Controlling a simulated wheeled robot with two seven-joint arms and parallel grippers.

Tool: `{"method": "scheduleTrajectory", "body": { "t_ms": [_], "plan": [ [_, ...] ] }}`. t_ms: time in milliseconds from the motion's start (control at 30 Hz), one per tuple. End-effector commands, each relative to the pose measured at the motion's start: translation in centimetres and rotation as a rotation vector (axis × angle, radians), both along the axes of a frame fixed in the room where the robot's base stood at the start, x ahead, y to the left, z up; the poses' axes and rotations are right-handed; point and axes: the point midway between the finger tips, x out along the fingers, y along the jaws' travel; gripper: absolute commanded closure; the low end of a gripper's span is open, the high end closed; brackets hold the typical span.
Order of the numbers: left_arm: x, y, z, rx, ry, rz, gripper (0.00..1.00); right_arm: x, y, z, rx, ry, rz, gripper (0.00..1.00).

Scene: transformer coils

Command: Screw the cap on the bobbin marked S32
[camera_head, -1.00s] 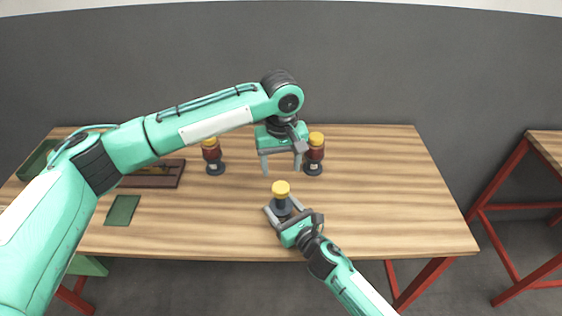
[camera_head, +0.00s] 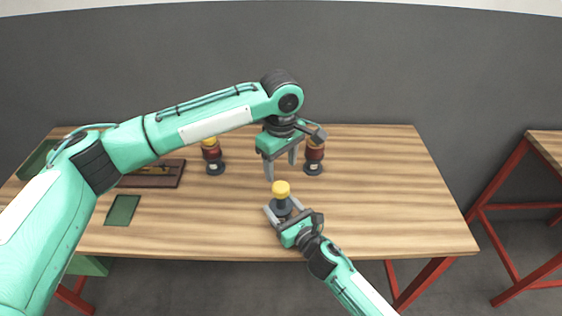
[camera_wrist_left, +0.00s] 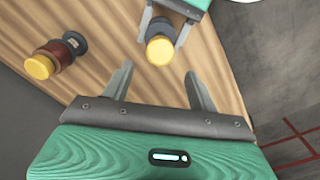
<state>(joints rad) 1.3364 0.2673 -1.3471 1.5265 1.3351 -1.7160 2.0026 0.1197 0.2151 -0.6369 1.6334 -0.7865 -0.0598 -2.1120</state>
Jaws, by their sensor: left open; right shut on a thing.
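A bobbin with a yellow cap (camera_head: 281,188) on top stands upright between the fingers of my right gripper (camera_head: 284,211), which is shut on its dark lower part. My left gripper (camera_head: 282,171) is open and empty, above and slightly behind that cap. In the left wrist view the capped bobbin (camera_wrist_left: 160,50) lies beyond the open left fingertips (camera_wrist_left: 157,85), apart from them. Two more bobbins with red-brown windings and yellow caps stand behind, one at left (camera_head: 213,156) and one at right (camera_head: 314,158), partly covered by my left gripper. The S32 marking is not readable.
The wooden table (camera_head: 390,200) is clear on the right. A dark tray (camera_head: 155,175) and a green mat (camera_head: 122,210) lie at the left, near my left arm. A second red-legged table (camera_head: 549,145) stands at far right.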

Motion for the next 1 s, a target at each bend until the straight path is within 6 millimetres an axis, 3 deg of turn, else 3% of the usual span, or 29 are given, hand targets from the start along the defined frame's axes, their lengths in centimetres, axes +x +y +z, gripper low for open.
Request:
{"method": "scheduleTrajectory", "body": {
  "t_ms": [500, 900, 933, 1000],
  "plan": [
    [0.0, 0.0, -6.9, 0.001, 0.001, 0.000, 0.41, 0.0, 0.0, 0.0, 0.000, 0.000, 0.000, 1.00],
    [0.0, 0.0, -7.7, 0.001, 0.001, -0.001, 0.41, 0.0, 0.0, 0.0, 0.000, 0.000, 0.000, 1.00],
    [0.0, 0.0, -7.7, 0.001, 0.001, -0.001, 0.43, 0.0, 0.0, 0.0, 0.000, 0.000, 0.000, 1.00],
    [0.0, 0.0, -7.7, 0.001, 0.001, -0.001, 0.56, 0.0, 0.0, 0.0, 0.000, 0.000, 0.000, 1.00]
  ]
}}
